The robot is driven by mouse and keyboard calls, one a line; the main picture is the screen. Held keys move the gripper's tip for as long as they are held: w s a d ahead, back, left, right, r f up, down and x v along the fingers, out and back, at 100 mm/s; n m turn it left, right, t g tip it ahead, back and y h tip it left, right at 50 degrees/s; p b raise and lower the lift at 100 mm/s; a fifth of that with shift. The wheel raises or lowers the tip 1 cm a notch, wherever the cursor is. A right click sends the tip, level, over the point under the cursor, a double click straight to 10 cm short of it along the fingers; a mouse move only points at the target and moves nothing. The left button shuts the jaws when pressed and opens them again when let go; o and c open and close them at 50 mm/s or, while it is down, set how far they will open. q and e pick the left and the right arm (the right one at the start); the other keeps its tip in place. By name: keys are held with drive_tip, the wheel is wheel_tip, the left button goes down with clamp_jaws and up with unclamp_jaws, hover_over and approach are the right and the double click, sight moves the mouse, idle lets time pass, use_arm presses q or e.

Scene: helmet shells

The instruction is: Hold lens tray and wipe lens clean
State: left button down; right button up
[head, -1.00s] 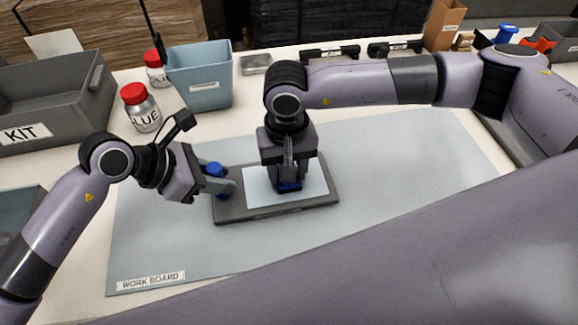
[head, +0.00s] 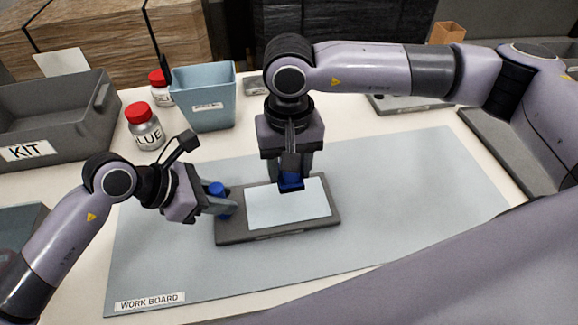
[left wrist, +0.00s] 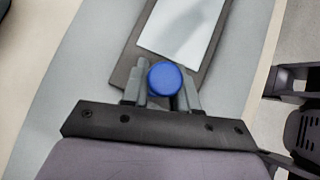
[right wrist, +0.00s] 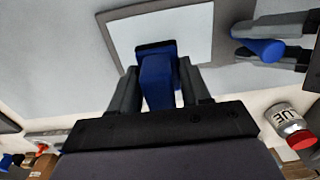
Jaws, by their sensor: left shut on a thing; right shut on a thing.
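The dark grey lens tray (head: 278,234) lies on the work board with a pale, flat lens (head: 290,207) in it. My left gripper (head: 226,206) is shut on the tray's blue knob (head: 217,188) at the tray's left end; the knob's round top also shows in the left wrist view (left wrist: 165,78). My right gripper (head: 291,178) points down, shut on a blue wiper (head: 291,182). In the right wrist view the wiper (right wrist: 157,80) has a dark foot over the lens edge (right wrist: 190,30); whether it touches the lens I cannot tell.
The blue-grey work board (head: 400,200) is clear right of the tray. Behind stand red-capped glue bottles (head: 145,127), a light blue bin (head: 205,98) and a grey KIT crate (head: 50,120). My right arm spans the back right.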

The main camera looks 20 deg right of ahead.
use_arm(q)
drive_tip(key=c, duration=0.8)
unclamp_jaws()
drive_tip(key=shift+a, duration=0.1)
use_arm(e)
drive_tip(key=shift+r+p, duration=0.8)
use_arm(q)
drive_tip(key=v, duration=1.9)
drive_tip(key=shift+s, duration=0.1)
